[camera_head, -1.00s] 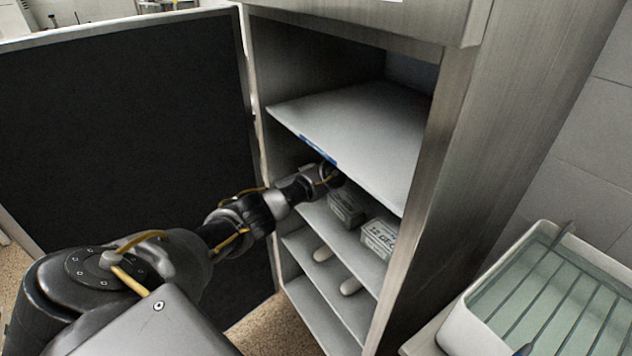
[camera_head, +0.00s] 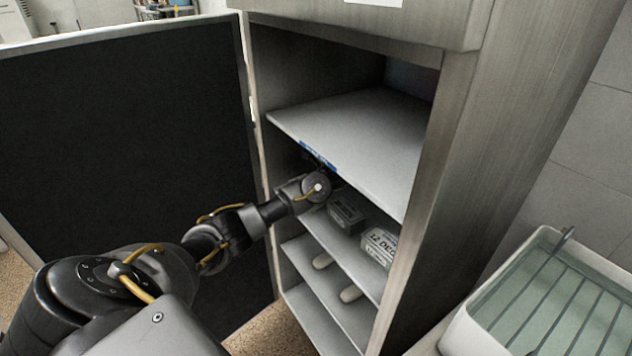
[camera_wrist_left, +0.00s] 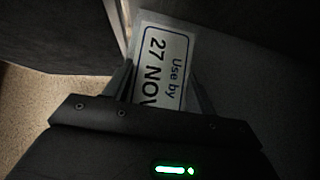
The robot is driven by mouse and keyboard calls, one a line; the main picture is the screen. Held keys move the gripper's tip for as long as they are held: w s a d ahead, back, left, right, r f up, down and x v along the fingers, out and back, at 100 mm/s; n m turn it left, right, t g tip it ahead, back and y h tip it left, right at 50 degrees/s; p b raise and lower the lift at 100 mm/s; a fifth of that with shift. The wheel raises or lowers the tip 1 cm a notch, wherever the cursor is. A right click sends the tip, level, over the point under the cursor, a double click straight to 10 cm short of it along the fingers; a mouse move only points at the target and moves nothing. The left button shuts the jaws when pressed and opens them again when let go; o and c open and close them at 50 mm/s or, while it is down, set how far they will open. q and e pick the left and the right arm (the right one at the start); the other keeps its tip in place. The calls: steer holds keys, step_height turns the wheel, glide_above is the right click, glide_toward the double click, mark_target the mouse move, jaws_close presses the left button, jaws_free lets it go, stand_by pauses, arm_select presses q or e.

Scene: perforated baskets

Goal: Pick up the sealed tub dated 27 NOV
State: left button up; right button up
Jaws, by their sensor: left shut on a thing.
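The tub dated 27 NOV (camera_wrist_left: 165,58) shows in the left wrist view, with a white label reading "Use by 27 NOV". My left gripper (camera_wrist_left: 163,82) is shut on it, one finger on each side. In the head view my left wrist (camera_head: 314,187) is at the cabinet opening, just below the upper shelf's edge; the fingers and the held tub cannot be made out there. My right gripper is not in view.
A tub marked 12 DEC (camera_head: 380,246) and another tub (camera_head: 345,212) sit on the shelf below. Pale rounded items (camera_head: 351,293) lie lower. The upper shelf (camera_head: 365,130) is bare. The dark door (camera_head: 120,130) stands open left; a white bin (camera_head: 462,325) is at right.

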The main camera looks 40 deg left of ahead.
arm_select(q)
steer(key=s+d+p, duration=0.2)
steer(key=s, duration=1)
steer(key=shift+d, duration=0.35)
